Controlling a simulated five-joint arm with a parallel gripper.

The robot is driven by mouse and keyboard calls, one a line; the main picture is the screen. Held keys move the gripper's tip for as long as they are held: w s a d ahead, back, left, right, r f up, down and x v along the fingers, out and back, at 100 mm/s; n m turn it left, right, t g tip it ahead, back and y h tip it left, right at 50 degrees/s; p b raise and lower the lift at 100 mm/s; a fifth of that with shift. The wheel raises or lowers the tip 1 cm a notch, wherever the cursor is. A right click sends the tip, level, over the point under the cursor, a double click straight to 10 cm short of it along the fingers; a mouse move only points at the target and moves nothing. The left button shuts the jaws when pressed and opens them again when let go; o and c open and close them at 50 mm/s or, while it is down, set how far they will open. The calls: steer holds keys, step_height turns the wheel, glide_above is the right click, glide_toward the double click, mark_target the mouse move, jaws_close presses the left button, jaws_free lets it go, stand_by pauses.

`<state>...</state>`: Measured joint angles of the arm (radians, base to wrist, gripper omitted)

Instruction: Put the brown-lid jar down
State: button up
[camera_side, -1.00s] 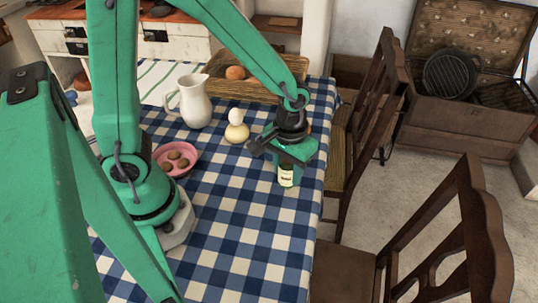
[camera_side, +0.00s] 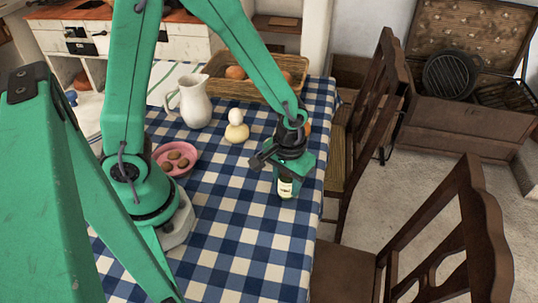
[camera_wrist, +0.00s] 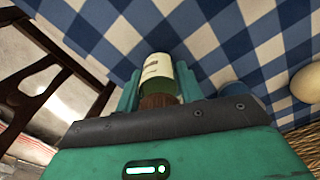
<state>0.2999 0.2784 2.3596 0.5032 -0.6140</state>
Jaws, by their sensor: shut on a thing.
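The jar (camera_side: 285,188) is small and greenish with a pale label, near the right edge of the checked tablecloth. My gripper (camera_side: 286,176) is shut on it from above. In the wrist view the jar (camera_wrist: 158,70) sits between both fingers, with its brown lid (camera_wrist: 158,101) toward the palm. The lid is hidden in the side view. The jar looks upright and close to the cloth; I cannot tell whether its base touches.
The blue-and-white checked table (camera_side: 240,230) is clear in front and left of the jar. A pale yellow holder with an egg (camera_side: 237,131), a white pitcher (camera_side: 195,103), a pink bowl of brown pieces (camera_side: 176,159) and a wicker basket (camera_side: 225,87) stand behind. Chairs (camera_side: 370,110) flank the right edge.

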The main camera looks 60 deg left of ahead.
steer(key=o, duration=1)
steer(key=shift+r, duration=6.1)
steer(key=shift+s+a+r, duration=0.1)
steer(key=shift+a+r, duration=0.2)
steer(key=shift+r, duration=0.1)
steer(key=shift+s+a+r+m+t, duration=0.6)
steer(key=shift+s+a+r+t, duration=0.5)
steer(key=shift+a+r, duration=0.45)
steer(key=shift+s+a+r+m+t, duration=0.6)
steer(key=shift+s+a+r+t, duration=0.15)
steer(key=shift+s+a+r, duration=0.7)
steer(key=shift+s+a+r+m+t, duration=0.6)
steer(key=shift+s+a+r+t, duration=0.55)
steer(key=shift+r, duration=0.6)
